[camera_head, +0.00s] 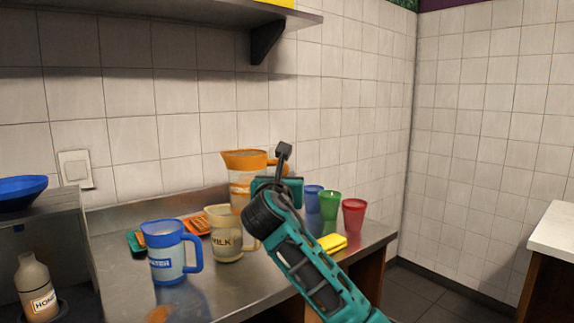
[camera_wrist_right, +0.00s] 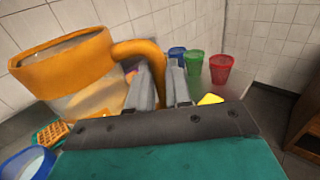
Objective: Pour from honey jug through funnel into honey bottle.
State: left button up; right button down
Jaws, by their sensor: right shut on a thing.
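The orange-rimmed jug (camera_head: 240,175), with a pale lower body, stands out behind the milk jug in the head view. It fills the left of the wrist view (camera_wrist_right: 75,75), upright or nearly so. My right gripper (camera_head: 281,165) is shut on its orange handle, which passes between the fingers in the wrist view (camera_wrist_right: 160,75). I cannot tell whether the jug's base touches the counter. The honey bottle (camera_head: 36,285), pale with a label starting "HON", stands upright at the lower left in the head view. I cannot make out a funnel. My left gripper is not in view.
A blue water jug (camera_head: 163,248) and a cream milk jug (camera_head: 224,240) stand on the metal counter (camera_head: 240,295). Blue (camera_head: 312,197), green (camera_head: 330,206) and red (camera_head: 353,215) cups stand right. A yellow item (camera_head: 331,242) lies near them. A shelf (camera_head: 150,18) hangs above.

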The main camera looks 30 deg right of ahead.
jog(key=s+a+f+n+t+y, duration=0.4)
jog(key=s+a+f+n+y, duration=0.4)
jog(key=s+a+f, duration=1)
notch_tip(320, 180, down, 4)
jog(key=y, duration=0.4)
jog(key=shift+s+r, duration=0.25)
jog(key=shift+s, duration=0.1)
jog(key=shift+a, duration=0.25)
jog(key=shift+d, duration=0.2)
